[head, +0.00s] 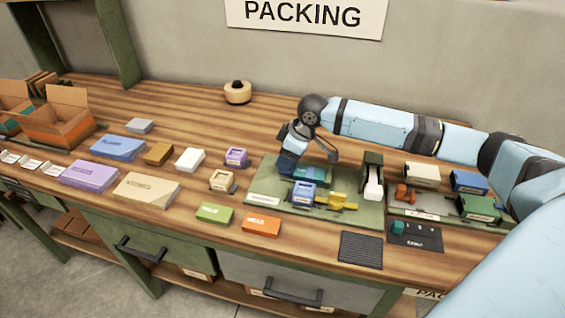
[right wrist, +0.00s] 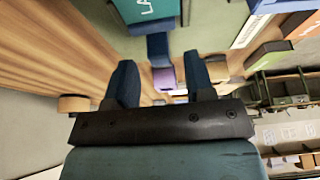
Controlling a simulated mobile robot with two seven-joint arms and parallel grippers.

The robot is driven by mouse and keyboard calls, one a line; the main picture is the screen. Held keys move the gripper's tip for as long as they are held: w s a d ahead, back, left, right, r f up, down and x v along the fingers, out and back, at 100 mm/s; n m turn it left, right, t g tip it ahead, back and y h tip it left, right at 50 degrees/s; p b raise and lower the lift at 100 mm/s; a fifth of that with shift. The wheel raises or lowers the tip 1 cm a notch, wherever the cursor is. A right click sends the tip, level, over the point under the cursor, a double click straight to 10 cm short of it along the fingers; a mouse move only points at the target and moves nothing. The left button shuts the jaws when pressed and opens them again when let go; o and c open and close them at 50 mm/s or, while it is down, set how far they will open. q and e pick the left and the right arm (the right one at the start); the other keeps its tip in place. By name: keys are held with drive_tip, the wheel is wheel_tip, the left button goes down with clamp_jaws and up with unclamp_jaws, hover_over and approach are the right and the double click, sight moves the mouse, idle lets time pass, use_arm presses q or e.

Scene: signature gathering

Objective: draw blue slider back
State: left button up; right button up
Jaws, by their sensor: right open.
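My right gripper (head: 288,168) is low over the left back part of the green mat (head: 262,185), with its fingers pointing down. In the right wrist view the gripper (right wrist: 158,62) is open, and a dark blue block (right wrist: 158,46), which looks like the blue slider, shows in the gap between the fingertips. I cannot tell whether either finger touches it. The slider adjoins a teal block with white lettering (right wrist: 145,10), which also shows in the head view (head: 314,173). In the head view the slider is hard to tell from the blue fingers. My left gripper is out of view.
A blue-violet box (head: 303,194) and a yellow piece (head: 338,201) are in front of the gripper on the mat. A green and white stand (head: 373,178) is to the right. A purple box (head: 236,157) sits left of the mat. The table behind is mostly clear around a tape roll (head: 237,92).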

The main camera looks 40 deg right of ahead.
sight(263, 168)
drive_tip(key=shift+x, duration=1.4)
drive_tip(key=shift+c, duration=0.5)
clamp_jaws()
drive_tip(key=shift+w+a+r, duration=0.15)
drive_tip(key=shift+w+a, duration=0.1)
drive_tip(key=shift+w+a+p, duration=1)
drive_tip(key=shift+w, duration=0.25)
